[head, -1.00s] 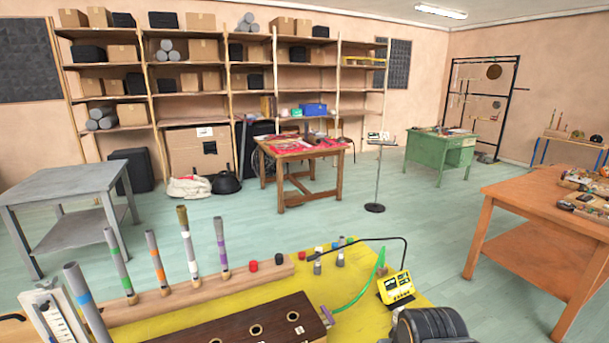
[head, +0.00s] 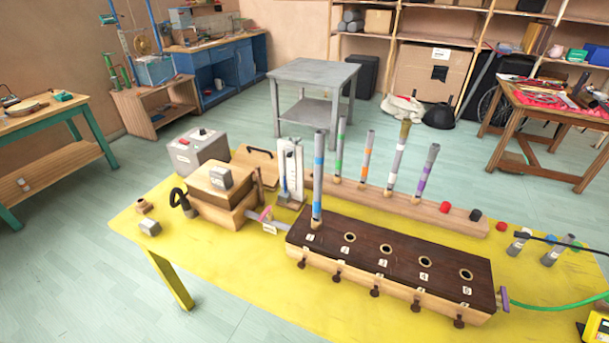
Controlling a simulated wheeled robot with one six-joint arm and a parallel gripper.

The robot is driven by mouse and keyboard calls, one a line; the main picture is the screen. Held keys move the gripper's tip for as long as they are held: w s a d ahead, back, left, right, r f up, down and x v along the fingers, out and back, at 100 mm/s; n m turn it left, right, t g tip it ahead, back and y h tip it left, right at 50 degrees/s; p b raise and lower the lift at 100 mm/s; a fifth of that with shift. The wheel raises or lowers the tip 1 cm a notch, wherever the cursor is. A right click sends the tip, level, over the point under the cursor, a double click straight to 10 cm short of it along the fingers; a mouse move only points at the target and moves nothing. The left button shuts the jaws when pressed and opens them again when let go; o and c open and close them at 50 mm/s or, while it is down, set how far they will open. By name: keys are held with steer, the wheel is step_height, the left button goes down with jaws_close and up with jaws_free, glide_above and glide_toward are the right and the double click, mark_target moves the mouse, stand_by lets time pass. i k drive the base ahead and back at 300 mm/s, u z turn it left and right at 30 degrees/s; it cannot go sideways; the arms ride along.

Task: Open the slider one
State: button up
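A wooden wind chest (head: 395,265) with a dark top stands on the yellow table. Its top has a row of holes with number labels, and a blue-banded pipe (head: 318,180) stands upright at the hole by label 1. Dark slider knobs stick out along the front face. The leftmost one, slider one (head: 302,263), sits under the label 1 end; I cannot tell how far it is pulled out. The other knobs, such as the middle one (head: 375,292), look similar. My gripper is not in view.
A wooden bellows box (head: 222,190) joins the chest's left end. Several banded pipes stand in a rail (head: 410,200) behind it. A green hose (head: 560,303) runs from the right end. The yellow table (head: 225,275) is bare in front of the chest.

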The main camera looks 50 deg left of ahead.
mark_target(302, 265)
steer(key=u, duration=1.55)
